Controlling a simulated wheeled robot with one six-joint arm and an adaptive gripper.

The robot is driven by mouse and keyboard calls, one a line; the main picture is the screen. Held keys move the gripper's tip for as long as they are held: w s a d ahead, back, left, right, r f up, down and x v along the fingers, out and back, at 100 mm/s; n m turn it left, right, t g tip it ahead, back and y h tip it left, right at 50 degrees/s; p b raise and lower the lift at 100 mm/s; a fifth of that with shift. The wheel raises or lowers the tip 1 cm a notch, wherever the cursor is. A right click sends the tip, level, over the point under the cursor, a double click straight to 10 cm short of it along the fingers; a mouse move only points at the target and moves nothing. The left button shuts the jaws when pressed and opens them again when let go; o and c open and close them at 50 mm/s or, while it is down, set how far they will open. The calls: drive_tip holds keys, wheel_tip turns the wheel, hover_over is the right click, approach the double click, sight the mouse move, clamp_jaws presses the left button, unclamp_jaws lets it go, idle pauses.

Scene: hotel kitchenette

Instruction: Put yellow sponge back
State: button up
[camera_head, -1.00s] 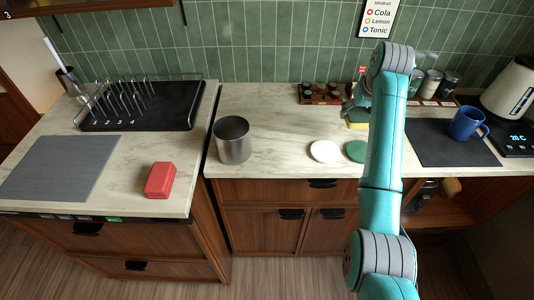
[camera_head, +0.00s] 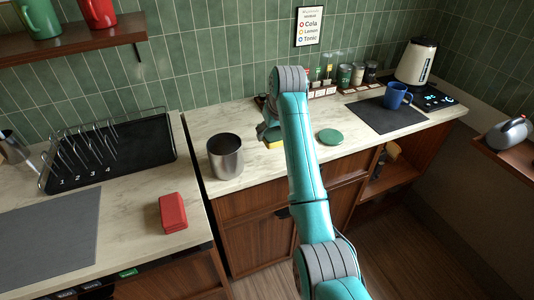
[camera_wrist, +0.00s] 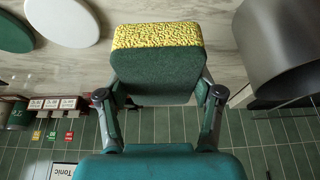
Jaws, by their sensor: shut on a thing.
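The yellow sponge (camera_wrist: 157,36) has a yellow face and a dark green body in the wrist view. My gripper (camera_wrist: 160,94) is shut on it, one finger on each side. In the head view a yellow strip of the sponge (camera_head: 275,145) shows beside my arm, above the pale counter. My gripper (camera_head: 268,132) is mostly hidden there by my arm.
A steel pot (camera_head: 225,158) stands left of the sponge. A green disc (camera_head: 330,137) lies right of my arm; a white disc (camera_wrist: 62,18) shows in the wrist view. A red box (camera_head: 172,212), dish rack (camera_head: 130,155) and grey mat (camera_head: 50,240) occupy the left counter. A blue mug (camera_head: 396,97) is right.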

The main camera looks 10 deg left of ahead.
sight(270, 154)
wheel_tip(270, 154, down, 7)
drive_tip(key=shift+f, duration=0.15)
drive_tip(key=shift+f, duration=0.1)
idle(0.3)
drive_tip(key=o, duration=1.1)
drive_tip(key=v, duration=1.2)
drive_tip(key=shift+s, duration=0.1)
